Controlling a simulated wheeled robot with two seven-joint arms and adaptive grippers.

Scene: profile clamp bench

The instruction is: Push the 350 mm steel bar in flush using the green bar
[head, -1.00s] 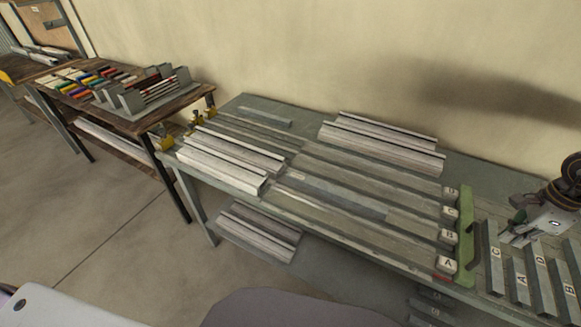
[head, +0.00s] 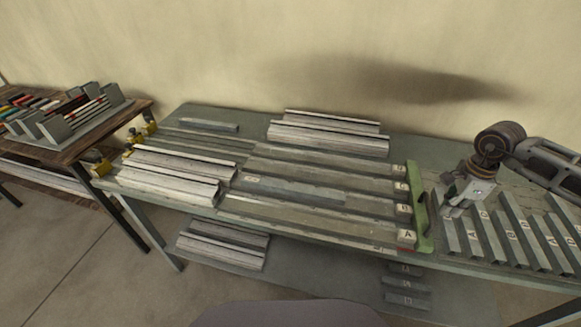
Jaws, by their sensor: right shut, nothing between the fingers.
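The green bar (head: 413,203) stands across the right ends of the steel bar rows on the bench, with a dark handle on its right side. White labels mark the row ends, with A (head: 407,236) nearest me. A grey steel bar (head: 295,190) lies in a middle row, its left end labelled. Which bar is 350 mm I cannot tell. My right gripper (head: 448,210) is shut and empty, just right of the green bar; whether it touches the handle is unclear. My left gripper is not in view.
Lettered grey blocks (head: 490,240) stand in a row at the right of the bench. Pale profiles lie at the front left (head: 170,180) and the back (head: 328,140). A wooden table (head: 120,120) with a rack stands left. More profiles (head: 222,245) lie below the bench.

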